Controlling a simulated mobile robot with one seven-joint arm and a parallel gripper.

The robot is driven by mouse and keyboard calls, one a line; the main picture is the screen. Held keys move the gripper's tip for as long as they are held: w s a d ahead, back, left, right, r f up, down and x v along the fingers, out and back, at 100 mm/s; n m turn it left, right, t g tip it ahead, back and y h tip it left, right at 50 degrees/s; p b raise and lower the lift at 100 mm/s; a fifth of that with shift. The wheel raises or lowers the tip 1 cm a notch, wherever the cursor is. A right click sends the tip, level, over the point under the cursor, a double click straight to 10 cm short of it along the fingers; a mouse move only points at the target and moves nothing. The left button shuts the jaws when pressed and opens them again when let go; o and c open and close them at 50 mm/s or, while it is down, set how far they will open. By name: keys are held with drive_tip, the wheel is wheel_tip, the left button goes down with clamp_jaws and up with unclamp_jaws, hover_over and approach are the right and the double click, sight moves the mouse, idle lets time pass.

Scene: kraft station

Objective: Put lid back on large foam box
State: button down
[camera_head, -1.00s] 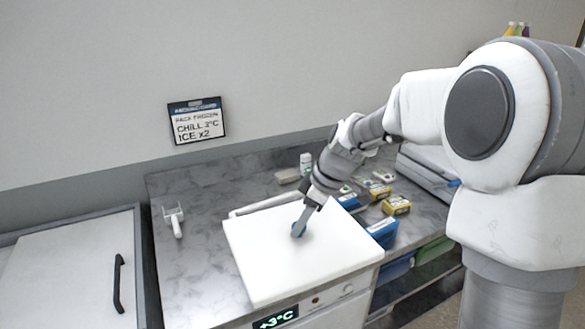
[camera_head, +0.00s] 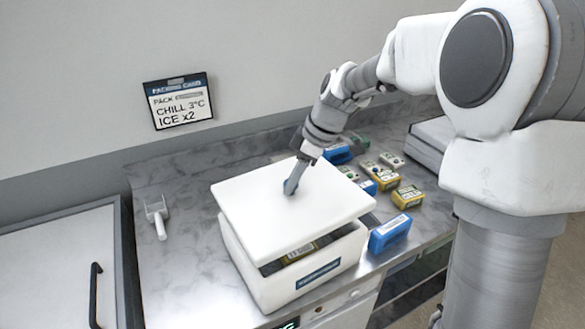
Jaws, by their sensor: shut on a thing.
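The large foam box (camera_head: 314,279) is white with a dark label on its front and stands on the counter. Its flat white lid (camera_head: 260,208) is over the opening, tilted, with a gap at the front between lid and rim. Through that gap a yellow-and-dark pack (camera_head: 300,252) shows inside the box. My gripper (camera_head: 291,187) points down at the top middle of the lid and is shut on it; the exact grip is partly hidden by the fingers. Whether the lid's back edge touches the rim cannot be told.
Blue and yellow packs, including a blue one (camera_head: 389,233) and a yellow one (camera_head: 407,197), lie right of the box. A white scoop (camera_head: 157,216) lies to the left. A packing card (camera_head: 178,101) hangs on the wall.

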sight(298, 193)
drive_tip(key=shift+w, duration=0.2)
drive_tip(key=shift+f+b, duration=2.2)
drive_tip(key=shift+f, duration=0.95)
drive_tip(key=shift+f+b, duration=0.15)
drive_tip(key=shift+b, duration=0.55)
drive_tip(key=shift+c, duration=2)
unclamp_jaws()
drive_tip(key=shift+s, duration=0.1)
drive_tip(key=shift+o, duration=0.3)
drive_tip(key=o, duration=0.3)
drive_tip(key=shift+o, duration=0.2)
